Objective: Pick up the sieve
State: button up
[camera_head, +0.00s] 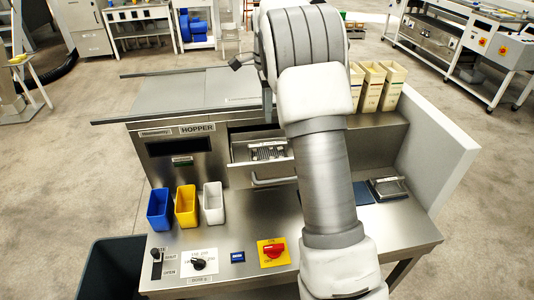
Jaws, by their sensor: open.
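I cannot single out the sieve with certainty. An open drawer (262,172) under the hopper top holds a metal piece (268,151) with a grid-like, slotted surface, partly hidden by my arm. Another low metal piece (388,189), with a raised bar, lies on the right of the steel worktop. Both are small in the picture. My arm rises through the middle of the view and bends over at the top. My gripper is not clearly visible; the arm's links hide that area.
Blue (159,208), yellow (186,205) and white (213,203) bins stand on the worktop's left. A red switch (273,252) and a black knob (198,264) are at the front. Tall beige bins (373,87) stand behind. A pale wall (432,155) bounds the right side.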

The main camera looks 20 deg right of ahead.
aim_at(270, 144)
notch_tip(270, 144, down, 8)
jog(key=f, duration=0.4)
jog(key=shift+s+d+f, duration=0.1)
jog(key=shift+s+d, duration=0.25)
jog(key=shift+f, duration=0.5)
grip_shut()
dwell(0.8)
